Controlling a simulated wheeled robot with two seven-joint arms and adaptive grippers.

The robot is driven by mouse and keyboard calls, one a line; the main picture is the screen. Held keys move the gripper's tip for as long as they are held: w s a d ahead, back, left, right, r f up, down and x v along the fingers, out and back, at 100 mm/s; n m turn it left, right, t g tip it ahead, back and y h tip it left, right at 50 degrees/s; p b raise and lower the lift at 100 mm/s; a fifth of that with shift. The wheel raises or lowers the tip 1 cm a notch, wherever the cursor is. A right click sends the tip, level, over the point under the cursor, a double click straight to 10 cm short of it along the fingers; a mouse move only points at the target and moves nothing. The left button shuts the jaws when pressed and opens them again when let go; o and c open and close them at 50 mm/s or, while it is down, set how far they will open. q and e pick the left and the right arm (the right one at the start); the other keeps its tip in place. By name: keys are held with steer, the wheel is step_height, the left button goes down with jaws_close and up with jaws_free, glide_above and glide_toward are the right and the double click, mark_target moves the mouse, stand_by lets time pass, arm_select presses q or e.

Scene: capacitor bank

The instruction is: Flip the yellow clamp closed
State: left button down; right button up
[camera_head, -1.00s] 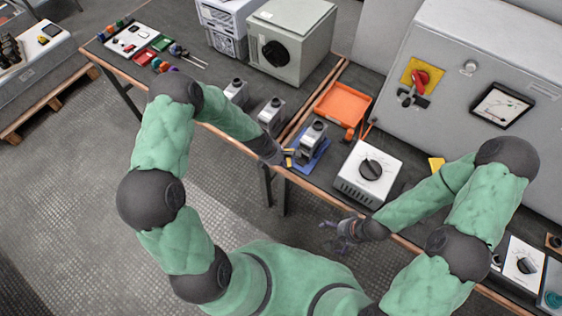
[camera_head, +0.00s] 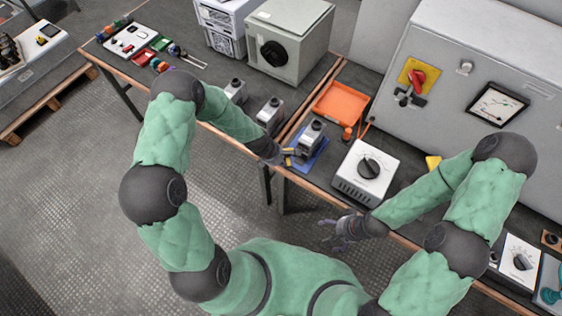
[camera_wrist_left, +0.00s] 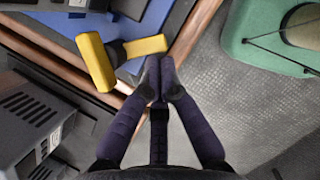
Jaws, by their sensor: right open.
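The yellow clamp (camera_wrist_left: 97,62) shows in the left wrist view as a thick bar with a shorter yellow bar (camera_wrist_left: 146,45) beside it, over a blue plate (camera_wrist_left: 150,20). In the head view, yellow (camera_head: 290,152) shows at the near edge of the blue plate (camera_head: 318,160), in front of a grey device (camera_head: 312,137). My left gripper (camera_wrist_left: 159,66) has its two fingers together, with tips just below the shorter bar; contact cannot be told. It also shows in the head view (camera_head: 284,159). My right gripper (camera_head: 331,230) is open and empty, in front of the table edge.
An orange tray (camera_head: 341,103) lies behind the blue plate. A white box with a black knob (camera_head: 368,169) stands to its right. More grey devices (camera_head: 271,110) stand to the left. A large grey cabinet (camera_head: 450,70) fills the back right.

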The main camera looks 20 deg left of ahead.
mark_target(292, 165)
arm_select(q)
steer(key=shift+d+n+p, duration=0.4)
steer(key=shift+n+p, duration=0.4)
steer(key=shift+p, duration=0.1)
arm_select(e)
steer(key=shift+r, duration=0.95)
arm_select(q)
steer(key=shift+d+n+t+y+p, duration=0.35)
steer(key=shift+n+t+y, duration=0.05)
steer(key=shift+n, duration=0.4)
arm_select(e)
steer(key=shift+r, duration=0.35)
arm_select(q)
steer(key=shift+w+d+n+t+y, duration=0.15)
steer(key=shift+d+n+y, duration=0.15)
steer(key=shift+n, duration=0.45)
steer(key=shift+w+d+n+t+y, duration=0.1)
steer(key=shift+d+n+t+y, duration=0.2)
steer(key=shift+n, duration=0.45)
arm_select(e)
steer(key=shift+f, duration=0.15)
arm_select(q)
steer(key=shift+w+d+b, duration=0.1)
steer(key=shift+d+b, duration=0.2)
steer(key=shift+d, duration=0.05)
arm_select(e)
steer(key=shift+f, duration=0.15)
stand_by(1.3)
stand_by(0.5)
